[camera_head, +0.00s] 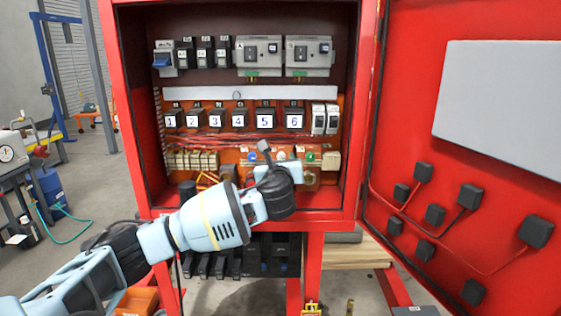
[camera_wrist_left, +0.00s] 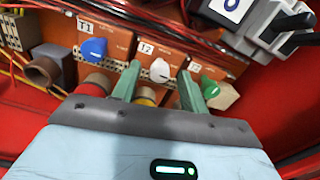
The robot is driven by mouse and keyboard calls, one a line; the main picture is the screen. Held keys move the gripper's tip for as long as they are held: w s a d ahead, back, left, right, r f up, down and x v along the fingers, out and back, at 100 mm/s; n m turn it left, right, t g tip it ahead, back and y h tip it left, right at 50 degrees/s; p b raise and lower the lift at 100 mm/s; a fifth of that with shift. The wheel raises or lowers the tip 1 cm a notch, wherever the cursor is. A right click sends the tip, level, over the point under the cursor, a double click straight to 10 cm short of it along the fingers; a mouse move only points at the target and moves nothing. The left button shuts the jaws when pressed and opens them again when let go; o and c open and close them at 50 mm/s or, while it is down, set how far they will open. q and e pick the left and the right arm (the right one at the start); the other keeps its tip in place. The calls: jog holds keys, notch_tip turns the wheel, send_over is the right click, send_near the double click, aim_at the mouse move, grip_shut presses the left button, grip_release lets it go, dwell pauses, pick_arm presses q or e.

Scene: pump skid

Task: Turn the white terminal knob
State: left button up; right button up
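The white terminal knob (camera_wrist_left: 160,70) sits on the orange T2 block low in the red cabinet, between a blue knob (camera_wrist_left: 94,50) and a green knob (camera_wrist_left: 210,87). In the head view the white knob (camera_head: 281,155) shows just above my left wrist. My left gripper (camera_wrist_left: 159,76) is open, with one green finger on each side of the white knob in the picture. I cannot tell whether either finger touches it. The right finger lies close to the green knob. In the head view my wrist hides part of the terminal row. My right gripper is not in view.
Red wires (camera_wrist_left: 130,15) run above the terminal blocks. A switch with a black lever (camera_wrist_left: 285,28) juts out at the upper right in the wrist view. The open cabinet door (camera_head: 470,150) stands to the right. Numbered breakers (camera_head: 238,120) line the panel above.

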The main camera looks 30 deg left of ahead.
pick_arm(q)
grip_shut()
jog(key=n, duration=0.4)
jog(key=shift+f, duration=0.1)
jog(key=n, duration=0.4)
jog(key=shift+f+n, duration=0.1)
jog(key=shift+n, duration=0.3)
jog(key=n, duration=0.4)
jog(key=shift+n, duration=0.3)
jog(key=n, duration=0.4)
jog(key=shift+n, duration=0.4)
jog(key=shift+y, duration=0.4)
